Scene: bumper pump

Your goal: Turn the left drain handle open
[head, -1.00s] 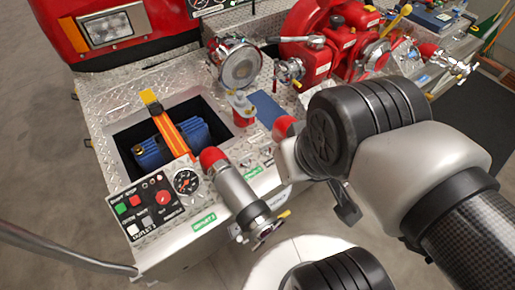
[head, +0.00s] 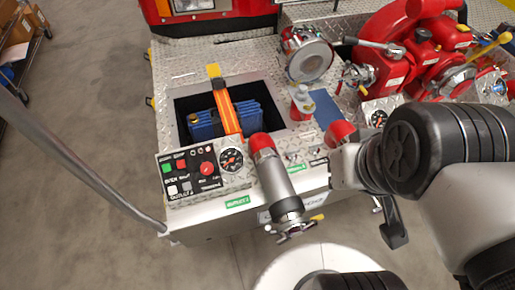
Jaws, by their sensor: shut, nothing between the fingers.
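The left outlet pipe (head: 278,185) is silver with a red elbow at its top and slants down over the front edge of the bumper. At its lower end is a metal fitting (head: 291,228). A small yellow-tipped handle (head: 317,217) shows beside that end; I cannot tell which way it is turned. My gripper (head: 394,236) shows only as a dark finger part below my large wrist joint, to the right of the handle and apart from it. It is shut and empty. My wrist hides most of the gripper and much of the right outlet.
A control panel (head: 190,172) and a gauge (head: 231,160) lie left of the pipe. An open bay (head: 190,106) holds blue items under an orange strap. A red pump (head: 410,50) stands at the back right. Grey floor (head: 90,200) is free at left.

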